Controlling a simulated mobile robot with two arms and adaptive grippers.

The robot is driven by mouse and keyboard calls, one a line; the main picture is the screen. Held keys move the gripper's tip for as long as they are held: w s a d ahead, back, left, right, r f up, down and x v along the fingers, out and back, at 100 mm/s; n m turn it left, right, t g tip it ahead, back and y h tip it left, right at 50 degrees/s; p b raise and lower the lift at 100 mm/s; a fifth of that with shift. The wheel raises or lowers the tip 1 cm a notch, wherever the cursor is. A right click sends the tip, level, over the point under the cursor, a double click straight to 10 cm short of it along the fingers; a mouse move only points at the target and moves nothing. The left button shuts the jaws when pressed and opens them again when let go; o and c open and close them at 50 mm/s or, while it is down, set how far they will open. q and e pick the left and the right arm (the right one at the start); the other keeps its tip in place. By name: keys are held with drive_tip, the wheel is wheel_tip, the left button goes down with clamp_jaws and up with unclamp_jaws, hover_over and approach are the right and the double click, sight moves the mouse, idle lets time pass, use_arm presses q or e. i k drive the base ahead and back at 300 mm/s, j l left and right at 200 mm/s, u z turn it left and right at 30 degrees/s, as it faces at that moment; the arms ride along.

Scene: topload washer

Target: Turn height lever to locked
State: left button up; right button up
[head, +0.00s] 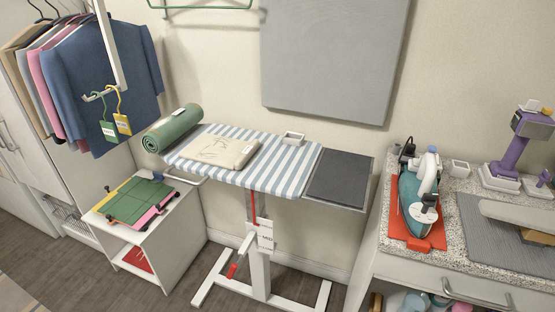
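The striped ironing board (290,183) stands against the wall in the middle of the head view, on a white column (260,275) with splayed feet. A lever with a red grip (232,270) sticks out low at the left of the column, angled down to the left. A thin red strip (253,208) runs down the column under the board. A white tag (265,236) hangs beside it; its writing is too small to read surely. Neither of my grippers is in view.
A low white cabinet (185,225) with a green folding board (138,200) stands left of the ironing board. A speckled counter (455,240) with a teal iron (420,195) on a red mat is at right. Floor (190,292) is clear before the cabinet.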

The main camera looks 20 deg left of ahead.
sight(235, 265)
drive_tip(key=u, duration=1)
